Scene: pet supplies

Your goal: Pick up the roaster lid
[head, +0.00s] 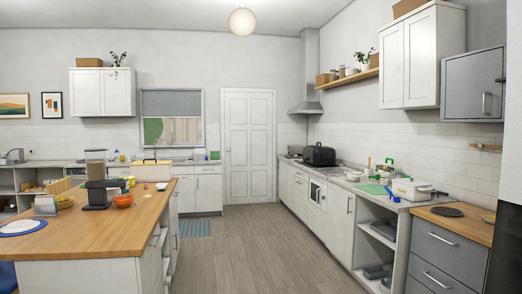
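A black roaster-like box (319,155) with a rounded top stands at the far end of the right counter, by the hob. I cannot tell at this size whether its top is a separate lid. A flat dark round piece (447,211) lies on the wooden top at the near right; I cannot tell whether it is a lid. Neither of my grippers is in view.
A wooden-topped island (110,232) fills the left, with a coffee machine (96,180) and an orange bowl (123,201). The right counter (345,180) holds a white box (411,190). The wooden floor (245,250) between them is clear to the white door (248,145).

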